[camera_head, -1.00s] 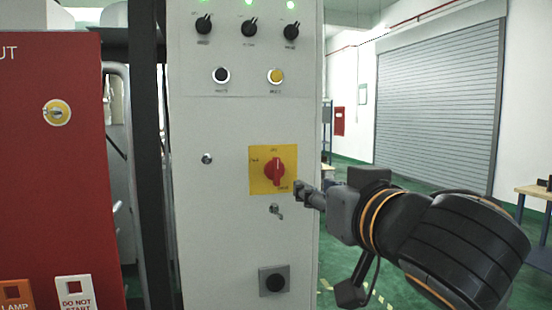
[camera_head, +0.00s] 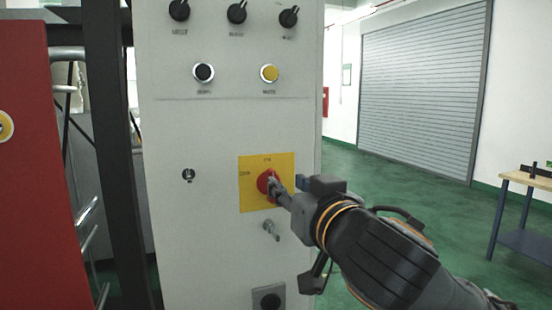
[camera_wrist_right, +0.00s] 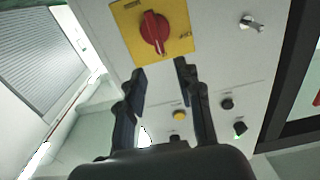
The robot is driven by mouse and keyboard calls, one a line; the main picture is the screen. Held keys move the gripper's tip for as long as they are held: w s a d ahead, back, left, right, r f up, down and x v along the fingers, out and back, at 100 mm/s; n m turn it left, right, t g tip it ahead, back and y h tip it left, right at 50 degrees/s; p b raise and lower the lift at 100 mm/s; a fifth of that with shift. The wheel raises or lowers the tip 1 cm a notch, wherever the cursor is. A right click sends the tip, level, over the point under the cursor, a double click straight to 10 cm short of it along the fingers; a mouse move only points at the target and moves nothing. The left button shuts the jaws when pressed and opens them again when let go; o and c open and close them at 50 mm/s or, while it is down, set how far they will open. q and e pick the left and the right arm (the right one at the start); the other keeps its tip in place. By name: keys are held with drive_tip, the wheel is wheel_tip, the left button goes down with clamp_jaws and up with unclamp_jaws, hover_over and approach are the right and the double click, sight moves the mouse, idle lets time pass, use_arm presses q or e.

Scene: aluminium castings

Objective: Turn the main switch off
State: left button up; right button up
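The main switch is a red rotary knob (camera_head: 264,182) on a yellow square plate (camera_head: 251,202), on the front of a light grey cabinet. In the head view my right gripper (camera_head: 277,190) is at the knob from the lower right, and its fingers hide part of it. In the right wrist view the red knob (camera_wrist_right: 154,32) shows whole on its yellow plate (camera_wrist_right: 126,17). There the right gripper (camera_wrist_right: 160,72) has its two fingers apart with nothing held. The knob lies just past the fingertips; contact cannot be told. My left gripper is not in view.
A key switch (camera_head: 271,230) sits just below the yellow plate. Black and yellow buttons (camera_head: 269,73) and small black selector knobs (camera_head: 237,13) are higher on the cabinet. A red panel (camera_head: 35,200) stands left. A workbench (camera_head: 524,215) stands right, with open green floor between.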

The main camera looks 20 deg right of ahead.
sight(273, 174)
drive_tip(key=w+p, duration=0.1)
drive_tip(key=w, duration=0.5)
drive_tip(key=shift+w+a, duration=0.1)
drive_tip(key=shift+w, duration=0.45)
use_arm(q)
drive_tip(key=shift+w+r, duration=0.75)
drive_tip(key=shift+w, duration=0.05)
use_arm(e)
clamp_jaws()
